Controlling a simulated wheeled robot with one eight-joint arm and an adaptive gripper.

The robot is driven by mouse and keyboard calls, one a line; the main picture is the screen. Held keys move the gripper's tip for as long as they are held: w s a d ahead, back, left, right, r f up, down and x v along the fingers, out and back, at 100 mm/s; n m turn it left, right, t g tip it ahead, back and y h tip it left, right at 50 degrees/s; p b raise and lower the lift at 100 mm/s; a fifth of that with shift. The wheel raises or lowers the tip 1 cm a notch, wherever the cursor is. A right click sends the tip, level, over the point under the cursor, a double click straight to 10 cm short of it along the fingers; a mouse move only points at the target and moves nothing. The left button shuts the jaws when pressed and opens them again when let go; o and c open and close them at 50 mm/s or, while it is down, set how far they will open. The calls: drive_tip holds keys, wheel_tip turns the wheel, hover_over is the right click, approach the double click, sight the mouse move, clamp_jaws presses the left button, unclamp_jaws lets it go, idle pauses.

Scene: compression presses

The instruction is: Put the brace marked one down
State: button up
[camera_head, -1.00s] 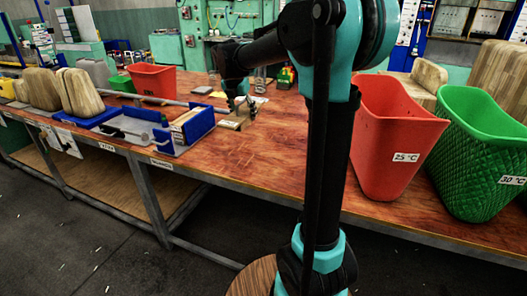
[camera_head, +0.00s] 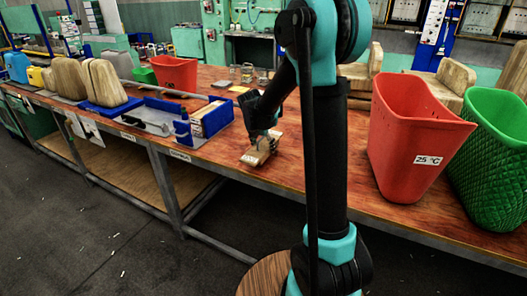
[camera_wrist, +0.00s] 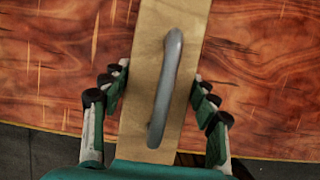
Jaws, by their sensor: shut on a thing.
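The brace (camera_head: 256,158) is a light wooden plank with a curved grey handle (camera_wrist: 166,85) on its top face. No number mark is readable on it. In the wrist view the plank (camera_wrist: 150,45) runs lengthwise between my fingers. My gripper (camera_head: 262,141) is shut on the brace, one jaw along each side. In the head view the brace is low over the wooden table (camera_head: 290,165), close to its front edge and right of the blue tray. I cannot tell whether it touches the tabletop.
A blue tray (camera_head: 181,131) with a grey tool and a box stands left of my gripper. Red (camera_head: 411,140) and green (camera_head: 492,165) bins stand at the right. Another red bin (camera_head: 175,74) is farther back. The tabletop between the brace and the large red bin looks clear.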

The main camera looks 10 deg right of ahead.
drive_tip(key=shift+f, duration=1.25)
drive_tip(key=o, duration=1.8)
drive_tip(key=shift+f, duration=0.1)
